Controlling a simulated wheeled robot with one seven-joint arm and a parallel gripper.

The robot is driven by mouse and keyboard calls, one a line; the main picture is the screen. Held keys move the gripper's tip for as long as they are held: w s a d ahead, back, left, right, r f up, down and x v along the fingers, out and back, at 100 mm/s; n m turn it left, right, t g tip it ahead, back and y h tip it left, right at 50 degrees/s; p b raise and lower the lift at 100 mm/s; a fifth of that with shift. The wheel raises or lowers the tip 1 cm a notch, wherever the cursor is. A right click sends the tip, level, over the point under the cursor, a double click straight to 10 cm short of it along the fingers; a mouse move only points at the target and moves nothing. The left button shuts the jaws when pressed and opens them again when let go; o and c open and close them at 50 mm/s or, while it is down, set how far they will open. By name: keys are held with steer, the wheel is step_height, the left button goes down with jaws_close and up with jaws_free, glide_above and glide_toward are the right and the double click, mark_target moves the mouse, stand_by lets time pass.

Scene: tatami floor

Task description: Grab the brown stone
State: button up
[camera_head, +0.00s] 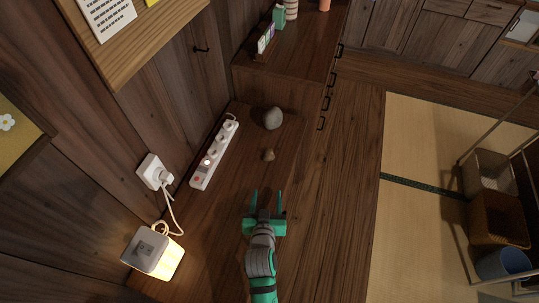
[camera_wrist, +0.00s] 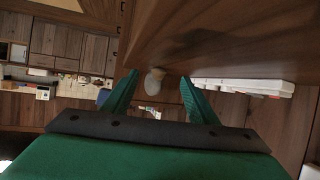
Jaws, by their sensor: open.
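The small brown stone (camera_head: 268,155) lies on the dark wooden cabinet top. A larger grey stone (camera_head: 273,118) lies beyond it, a short way further back. My gripper (camera_head: 267,196) is low over the same wooden top, on the near side of the brown stone, with its two green fingers spread and nothing between them. A clear gap separates the fingertips from the brown stone. In the wrist view a pale, rounded stone shape (camera_wrist: 154,80) shows between the fingers; I cannot tell how much of it is the brown stone and how much the grey one.
A white power strip (camera_head: 214,155) lies left of the stones. A lit lamp (camera_head: 153,253) stands at the lower left, its cord running to a wall outlet (camera_head: 154,171). A raised cabinet (camera_head: 290,68) stands behind the stones. The wood right of the gripper is clear.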

steer(key=m+h, duration=0.1)
glide_toward(269, 157)
steer(key=shift+s+a+r, duration=0.15)
steer(key=shift+s+r, duration=0.05)
steer(key=shift+s, duration=0.15)
steer(key=shift+w, duration=0.35)
steer(key=shift+f+x, duration=0.2)
steer(key=shift+x, duration=4.9)
steer(key=shift+s, duration=0.1)
steer(key=c, duration=1.1)
